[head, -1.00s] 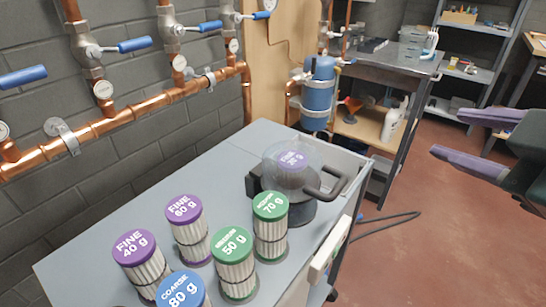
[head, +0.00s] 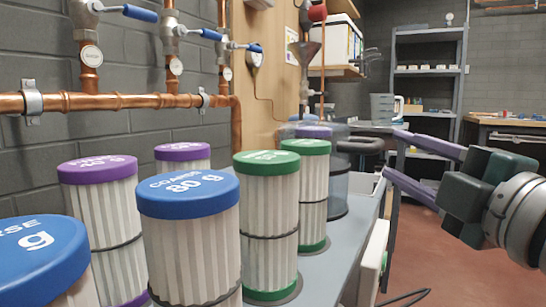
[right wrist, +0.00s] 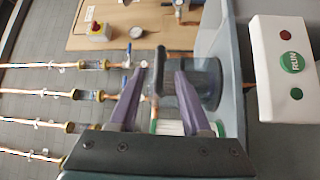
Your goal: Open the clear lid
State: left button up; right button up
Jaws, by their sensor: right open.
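The clear lid (head: 338,165) belongs to a round see-through housing at the back end of the grey bench, partly hidden behind a green-capped filter in the head view. A purple-capped filter (head: 313,132) shows inside it. A dark handle (head: 362,146) sticks out from its right side. My right gripper (head: 393,155) is open, its purple fingers pointing at the handle from the right. In the right wrist view the handle (right wrist: 159,72) lies between the open fingertips (right wrist: 157,72), and the clear lid (right wrist: 207,82) is beside them. I cannot tell whether they touch. My left gripper is not in view.
Several filters with blue (head: 188,195), purple (head: 97,170) and green (head: 266,163) caps stand on the bench in front of the housing. Copper pipes with valves (head: 110,102) line the left wall. A white box with a RUN button (right wrist: 285,62) is beside the bench.

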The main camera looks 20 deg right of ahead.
jog(key=w+r+b, duration=0.1)
jog(key=w, duration=0.7)
jog(key=shift+w+d+b, duration=0.35)
jog(key=shift+d, duration=0.05)
jog(key=shift+r, duration=0.1)
jog(key=c, duration=0.7)
grip_shut()
